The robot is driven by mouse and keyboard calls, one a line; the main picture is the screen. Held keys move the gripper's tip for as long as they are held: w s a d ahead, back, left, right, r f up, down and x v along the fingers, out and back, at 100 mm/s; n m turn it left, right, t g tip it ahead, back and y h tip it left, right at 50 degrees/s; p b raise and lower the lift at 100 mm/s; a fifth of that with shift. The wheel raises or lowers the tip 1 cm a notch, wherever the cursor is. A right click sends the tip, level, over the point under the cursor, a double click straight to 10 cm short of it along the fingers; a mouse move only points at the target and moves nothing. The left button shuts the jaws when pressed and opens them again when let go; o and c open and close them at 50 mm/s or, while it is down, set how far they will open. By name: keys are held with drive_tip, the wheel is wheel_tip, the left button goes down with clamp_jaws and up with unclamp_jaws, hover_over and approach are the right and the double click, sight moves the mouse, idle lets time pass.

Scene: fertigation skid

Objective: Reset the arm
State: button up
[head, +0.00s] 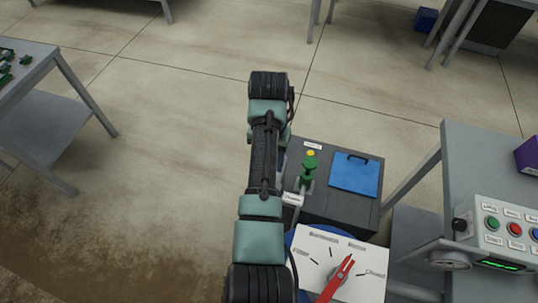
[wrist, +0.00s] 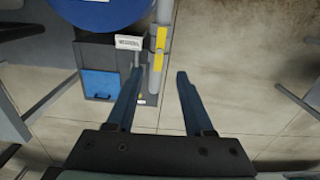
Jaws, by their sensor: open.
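My arm stretches up the middle of the head view, dark with pale green joints. Its end points away, and the fingers are hidden there. In the wrist view my gripper (wrist: 157,75) shows two dark blue fingers spread wide apart. Nothing is between the fingertips except the view of the floor and a grey pipe with yellow bands (wrist: 160,45) beyond. The gripper appears to touch nothing.
A dark cabinet (head: 330,208) with a blue panel (head: 356,174) and a green valve (head: 308,170) stands right of my arm. Nearby are a white dial plate with a red pointer (head: 336,278) and a button box (head: 500,238). A grey table (head: 25,62) stands left. Open floor (head: 180,100) lies between.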

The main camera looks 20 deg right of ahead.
drive_tip(key=shift+r, duration=0.8)
drive_tip(key=w+d+r+n+t+h, duration=0.1)
drive_tip(key=w+d+r+t+h, duration=0.1)
drive_tip(key=w+r+t, duration=0.7)
wheel_tip(320, 180, up, 19)
drive_tip(key=w+a+n+t+h, duration=0.1)
drive_tip(key=w+a+t, duration=0.1)
drive_tip(key=a+t, duration=0.15)
drive_tip(key=s+a+r+n+t, duration=0.15)
drive_tip(key=r+t, duration=0.25)
drive_tip(key=r, duration=0.4)
drive_tip(key=s+a+r+t, duration=0.2)
drive_tip(key=s+r+t, duration=0.1)
drive_tip(key=r, duration=0.5)
drive_tip(key=s+a+r+n+t+y, duration=0.1)
drive_tip(key=s+a+r+t, duration=0.2)
drive_tip(key=s+r, duration=0.4)
drive_tip(key=s+a+r+n+t+y, duration=0.2)
drive_tip(key=s+r+t, duration=0.3)
drive_tip(key=s+r, duration=0.3)
drive_tip(key=shift+s+a+r, duration=0.2)
drive_tip(key=shift+s+a, duration=0.3)
drive_tip(key=shift+s, duration=0.3)
drive_tip(key=shift+d, duration=0.1)
